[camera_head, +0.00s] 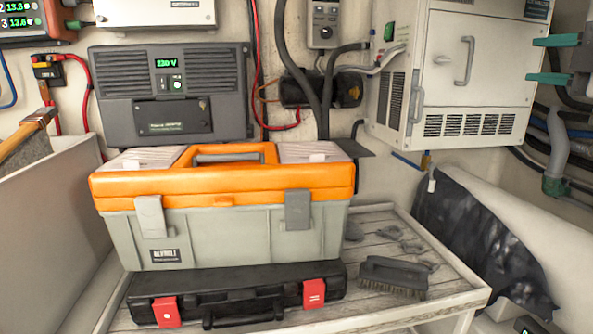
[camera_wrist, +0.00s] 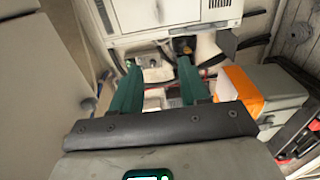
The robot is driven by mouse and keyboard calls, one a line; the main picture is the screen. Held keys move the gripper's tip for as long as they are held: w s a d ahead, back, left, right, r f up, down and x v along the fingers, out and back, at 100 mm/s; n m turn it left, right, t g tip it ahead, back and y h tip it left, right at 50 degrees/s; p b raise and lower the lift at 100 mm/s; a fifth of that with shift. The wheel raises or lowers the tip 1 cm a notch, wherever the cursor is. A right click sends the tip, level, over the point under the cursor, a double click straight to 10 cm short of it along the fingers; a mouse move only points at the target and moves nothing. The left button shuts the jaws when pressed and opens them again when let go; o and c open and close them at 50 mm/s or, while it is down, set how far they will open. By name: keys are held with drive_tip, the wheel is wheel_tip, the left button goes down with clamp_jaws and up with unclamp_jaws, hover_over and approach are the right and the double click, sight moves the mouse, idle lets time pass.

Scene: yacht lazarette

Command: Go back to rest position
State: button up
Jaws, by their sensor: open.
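My gripper (camera_head: 541,60) is at the upper right edge of the head view, in front of the white cabinet's right side. Its two teal fingers are apart, with nothing seen between them. In the wrist view my gripper (camera_wrist: 158,64) points its fingers toward the wall equipment, and they stand wide apart and empty.
A dark brush (camera_head: 393,275) rests on the bench (camera_head: 455,275). The white cabinet (camera_head: 465,65), inverter (camera_head: 170,95), cables and hoses line the wall. A black bag (camera_head: 480,245) lies right of the bench.

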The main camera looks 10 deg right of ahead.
drive_tip(key=w+a+f+m+g, duration=0.1)
drive_tip(key=a+f+m, duration=0.25)
drive_tip(key=f, duration=0.85)
drive_tip(key=w+a+f+m+g, duration=0.2)
drive_tip(key=f+m, duration=0.3)
drive_tip(key=f, duration=0.6)
drive_tip(key=s+a+f+m+g+y, duration=0.1)
drive_tip(key=s+a+f+m+g, duration=0.2)
drive_tip(key=f, duration=0.7)
drive_tip(key=s+a+f+m+g, duration=0.1)
drive_tip(key=s+a+f+m, duration=0.3)
drive_tip(key=f, duration=0.6)
drive_tip(key=s+a+f+g, duration=0.35)
drive_tip(key=s+f, duration=0.25)
drive_tip(key=f, duration=0.2)
drive_tip(key=s+a+f+g, duration=0.2)
drive_tip(key=s+a+f, duration=0.2)
drive_tip(key=s+f, duration=0.4)
drive_tip(key=s+f+m+g+h, duration=0.1)
drive_tip(key=s+f, duration=0.3)
drive_tip(key=s, duration=0.4)
drive_tip(key=s+d+f+m+g, duration=0.1)
drive_tip(key=s+f+m+g, duration=0.1)
drive_tip(key=s, duration=0.7)
wheel_tip(320, 180, down, 3)
drive_tip(key=shift+r+g+h, duration=0.15)
drive_tip(key=shift+g+h, duration=0.25)
drive_tip(key=shift+g, duration=0.35)
drive_tip(key=shift+w+m, duration=0.1)
drive_tip(key=shift+m, duration=0.15)
